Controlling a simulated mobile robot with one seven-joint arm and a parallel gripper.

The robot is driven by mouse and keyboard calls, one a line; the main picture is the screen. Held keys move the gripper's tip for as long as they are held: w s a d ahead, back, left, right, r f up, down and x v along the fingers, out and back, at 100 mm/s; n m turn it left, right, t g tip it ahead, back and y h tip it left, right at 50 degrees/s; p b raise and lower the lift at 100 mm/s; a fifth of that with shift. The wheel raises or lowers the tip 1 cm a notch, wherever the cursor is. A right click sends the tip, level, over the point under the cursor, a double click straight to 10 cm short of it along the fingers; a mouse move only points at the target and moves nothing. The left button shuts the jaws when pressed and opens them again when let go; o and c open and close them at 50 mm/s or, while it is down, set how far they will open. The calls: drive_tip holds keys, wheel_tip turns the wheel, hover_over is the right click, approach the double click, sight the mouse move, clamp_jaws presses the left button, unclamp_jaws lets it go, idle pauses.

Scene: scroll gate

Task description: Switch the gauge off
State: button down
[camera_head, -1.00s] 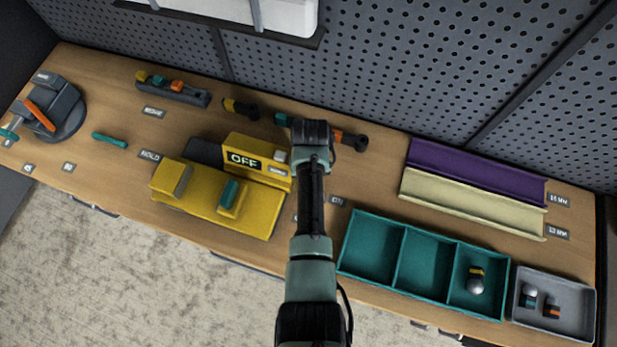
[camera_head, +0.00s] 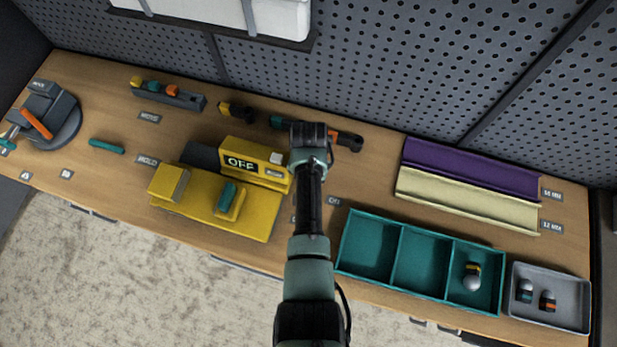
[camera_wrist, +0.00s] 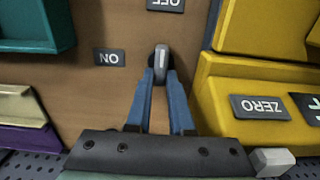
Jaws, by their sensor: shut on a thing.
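The yellow gauge (camera_head: 211,208) stands on the bench, and its display (camera_head: 241,163) reads OFF. A small grey switch lever (camera_wrist: 161,62) stands on the wood beside the gauge in the wrist view. The OFF plate (camera_wrist: 165,4) is above it and the ON plate (camera_wrist: 109,57) to its left; the ON plate also shows in the head view (camera_head: 334,202). My gripper (camera_wrist: 160,78) is shut on the lever, with a blue finger on each side. My arm hides the lever in the head view.
The gauge's ZERO plate (camera_wrist: 261,107) and yellow body are close to the right of my fingers. A teal three-part tray (camera_head: 397,235) and a grey tray (camera_head: 570,315) stand to the right. Cream (camera_head: 460,201) and purple (camera_head: 470,165) channels lie behind them.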

drive_tip(key=c, duration=0.8)
unclamp_jaws()
wheel_tip(320, 180, up, 13)
drive_tip(key=b, duration=0.1)
idle(0.5)
